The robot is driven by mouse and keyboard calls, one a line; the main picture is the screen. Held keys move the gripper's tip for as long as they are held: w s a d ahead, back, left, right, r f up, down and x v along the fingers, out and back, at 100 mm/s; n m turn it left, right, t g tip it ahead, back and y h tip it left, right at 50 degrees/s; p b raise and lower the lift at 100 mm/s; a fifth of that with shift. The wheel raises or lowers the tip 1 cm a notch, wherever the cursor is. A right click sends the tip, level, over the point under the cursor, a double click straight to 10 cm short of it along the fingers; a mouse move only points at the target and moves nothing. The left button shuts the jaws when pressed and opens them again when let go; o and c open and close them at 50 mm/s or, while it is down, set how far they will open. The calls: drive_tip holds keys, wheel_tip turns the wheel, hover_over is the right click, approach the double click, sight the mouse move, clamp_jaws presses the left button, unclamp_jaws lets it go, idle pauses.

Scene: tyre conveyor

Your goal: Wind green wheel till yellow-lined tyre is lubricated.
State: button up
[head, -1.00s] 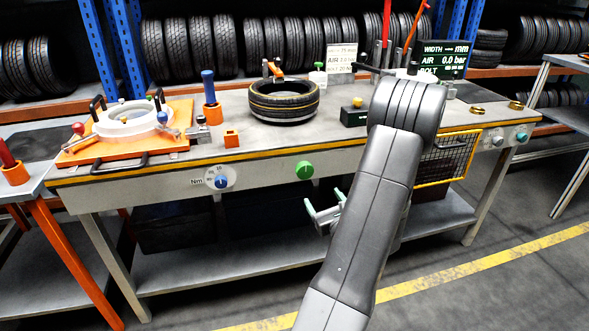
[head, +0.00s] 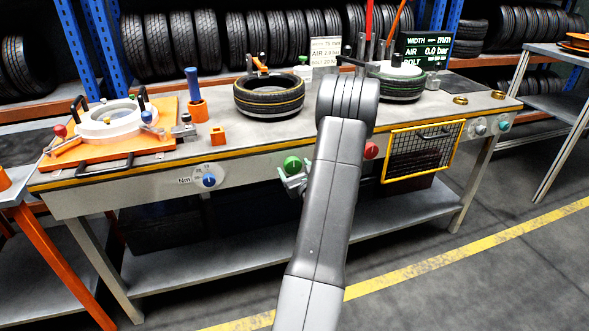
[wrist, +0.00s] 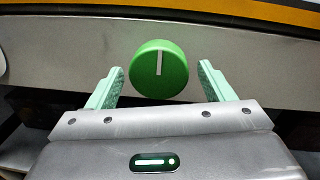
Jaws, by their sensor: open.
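The green wheel (head: 292,165) is a round knob on the front face of the bench. In the wrist view the green wheel (wrist: 159,69) lies between the tips of my gripper (wrist: 160,78), with a gap on each side and its white mark upright. My gripper (head: 293,182) is open, at the wheel and partly hidden by my arm in the head view. The yellow-lined tyre (head: 269,97) lies flat on the bench top above and left of the wheel. An orange-handled tool (head: 258,65) stands at its back edge.
A blue dial (head: 208,180) is to the left. Another tyre (head: 402,87) lies on the bench at right. A screen (head: 425,46) reads AIR 0.0 bar.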

drive_tip(key=shift+w, duration=0.15)
drive_tip(key=shift+c, duration=0.4)
drive_tip(key=c, duration=0.9)
drive_tip(key=shift+f+b, duration=0.1)
drive_tip(key=shift+b, duration=0.35)
